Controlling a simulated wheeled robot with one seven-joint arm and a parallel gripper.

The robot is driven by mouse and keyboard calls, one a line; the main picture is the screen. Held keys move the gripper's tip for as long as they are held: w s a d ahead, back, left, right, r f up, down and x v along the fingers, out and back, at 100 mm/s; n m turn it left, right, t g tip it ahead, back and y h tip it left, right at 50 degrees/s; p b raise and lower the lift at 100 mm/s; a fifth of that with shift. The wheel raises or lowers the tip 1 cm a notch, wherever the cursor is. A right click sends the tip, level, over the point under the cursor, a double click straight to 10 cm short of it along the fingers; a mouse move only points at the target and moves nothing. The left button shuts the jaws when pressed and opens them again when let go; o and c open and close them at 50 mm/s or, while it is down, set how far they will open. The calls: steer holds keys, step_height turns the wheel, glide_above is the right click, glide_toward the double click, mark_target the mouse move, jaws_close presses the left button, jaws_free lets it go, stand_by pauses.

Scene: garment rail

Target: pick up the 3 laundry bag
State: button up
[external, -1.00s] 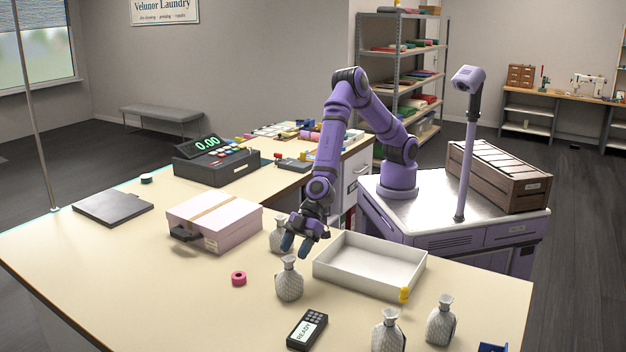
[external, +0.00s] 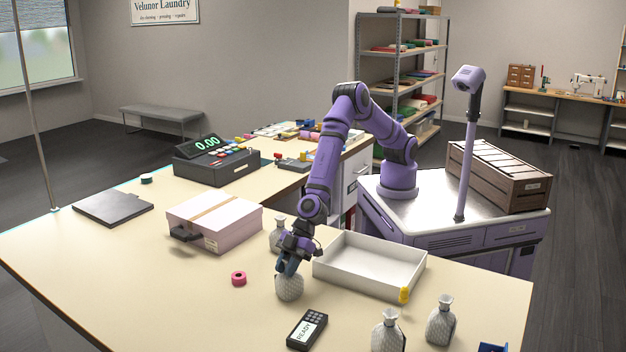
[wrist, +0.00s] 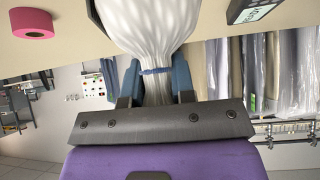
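Several whitish, patterned laundry bags with tied necks stand on the counter. My gripper (external: 288,262) is down at the neck of one laundry bag (external: 289,287), which stands on the counter. In the wrist view this bag (wrist: 153,28) has a blue tie, and my fingers (wrist: 157,85) lie on both sides of its gathered neck, with no clear gap showing. A second bag (external: 277,240) stands just behind my gripper, partly hidden. Two more bags stand at the front right, one at the near edge (external: 388,332) and one farther right (external: 440,322).
An open white tray (external: 372,285) lies right of my gripper, a yellow object (external: 404,295) at its corner. A card reader (external: 307,330) lies in front. A pink tape roll (external: 239,279) and a pink box (external: 216,238) lie left. The counter's left front is clear.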

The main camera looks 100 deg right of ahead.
jaws_close()
steer(key=shift+r, duration=0.25)
